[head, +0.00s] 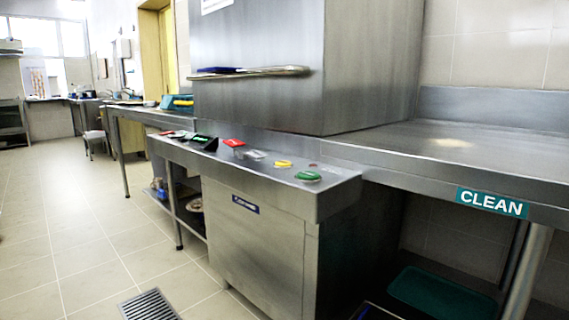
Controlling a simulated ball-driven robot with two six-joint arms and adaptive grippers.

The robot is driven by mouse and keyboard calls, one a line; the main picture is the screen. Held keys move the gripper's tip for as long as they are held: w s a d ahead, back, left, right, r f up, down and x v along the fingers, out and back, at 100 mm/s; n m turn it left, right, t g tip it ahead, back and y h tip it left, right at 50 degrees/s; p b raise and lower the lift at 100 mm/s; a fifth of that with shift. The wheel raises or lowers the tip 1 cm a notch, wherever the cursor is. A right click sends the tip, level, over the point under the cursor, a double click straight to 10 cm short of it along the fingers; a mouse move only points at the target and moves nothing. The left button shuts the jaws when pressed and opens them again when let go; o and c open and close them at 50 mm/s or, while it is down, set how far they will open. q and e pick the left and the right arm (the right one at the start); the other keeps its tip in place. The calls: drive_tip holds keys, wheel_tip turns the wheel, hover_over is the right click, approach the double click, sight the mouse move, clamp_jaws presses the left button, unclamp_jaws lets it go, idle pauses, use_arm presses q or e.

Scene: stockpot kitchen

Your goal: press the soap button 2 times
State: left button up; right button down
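A row of coloured controls lies along the steel ledge (335,188) in front of a large steel machine (270,100). From near to far I see a green button (307,176), a yellow button (283,164), a pale piece (254,155), a red button (234,143) and a dark unit with green on it (204,142). Any labels are too small to read, so I cannot tell which is the soap button. Neither of my grippers is in view.
A steel counter (400,150) with a "CLEAN" sign (491,202) extends right. A steel cabinet (255,240) stands under the ledge. A long handle (255,72) sticks out from the machine. A floor drain (149,305) lies in the tiled floor (70,240), which is open at left.

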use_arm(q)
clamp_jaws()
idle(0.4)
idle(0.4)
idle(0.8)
